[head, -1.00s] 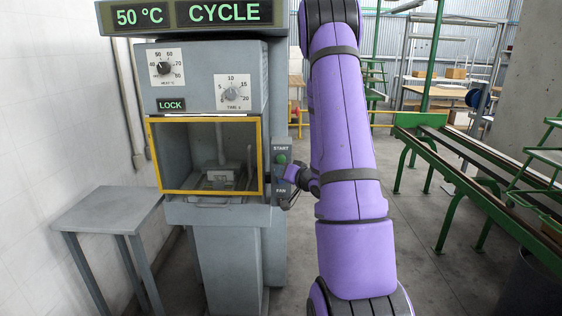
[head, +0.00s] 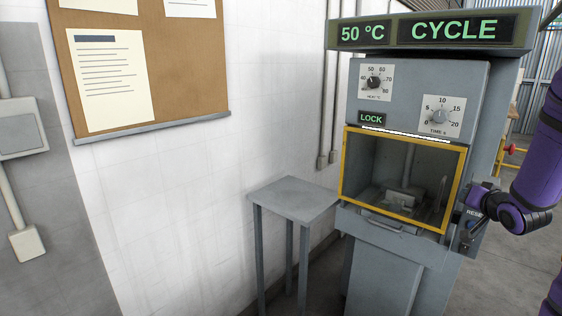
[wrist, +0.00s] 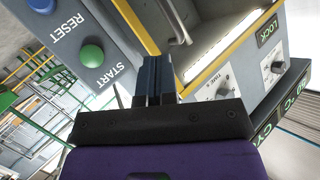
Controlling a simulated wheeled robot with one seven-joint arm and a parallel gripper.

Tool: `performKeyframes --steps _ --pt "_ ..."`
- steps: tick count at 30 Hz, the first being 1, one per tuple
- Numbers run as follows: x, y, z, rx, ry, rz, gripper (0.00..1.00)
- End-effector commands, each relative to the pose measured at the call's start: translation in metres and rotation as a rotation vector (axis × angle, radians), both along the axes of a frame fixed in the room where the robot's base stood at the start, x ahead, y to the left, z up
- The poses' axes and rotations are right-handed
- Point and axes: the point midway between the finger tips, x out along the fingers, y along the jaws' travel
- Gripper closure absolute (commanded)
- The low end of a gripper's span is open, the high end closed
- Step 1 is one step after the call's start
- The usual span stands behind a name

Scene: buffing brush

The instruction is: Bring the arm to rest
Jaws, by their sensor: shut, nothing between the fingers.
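My gripper (head: 472,236) is in front of the button panel on the right side of the grey machine (head: 420,85). It is shut and empty. In the wrist view, its fingers (wrist: 154,80) are together, beside the green START button (wrist: 91,55) and the blue RESET button (wrist: 41,5). I cannot tell if they touch the panel. My purple arm enters at the right edge of the head view. The machine's display (head: 440,30) reads "50 °C" and "CYCLE", and the LOCK sign (head: 371,118) is lit. Its yellow-framed window (head: 400,180) is down, with a fixture visible behind it.
A small grey side table (head: 293,199) stands empty left of the machine. A white wall with a cork board (head: 180,70) is at the left. A wall box (head: 20,130) is at the far left. Some floor is free at the right.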

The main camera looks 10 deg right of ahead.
Motion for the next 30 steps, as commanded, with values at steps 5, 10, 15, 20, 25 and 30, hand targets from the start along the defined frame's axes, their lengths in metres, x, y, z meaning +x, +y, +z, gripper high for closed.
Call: performKeyframes --steps 5,10,15,20,25,30 --pt "0.001 0.036 0.043 -0.106 0.109 -0.024 1.00" --pt "-0.011 0.073 0.076 -0.175 0.220 -0.035 1.00" --pt "-0.036 0.113 0.103 -0.217 0.334 -0.026 1.00" --pt "-0.068 0.155 0.124 -0.239 0.439 0.014 1.00" --pt "-0.113 0.199 0.139 -0.248 0.552 0.086 1.00" --pt "-0.165 0.243 0.148 -0.251 0.661 0.196 1.00"
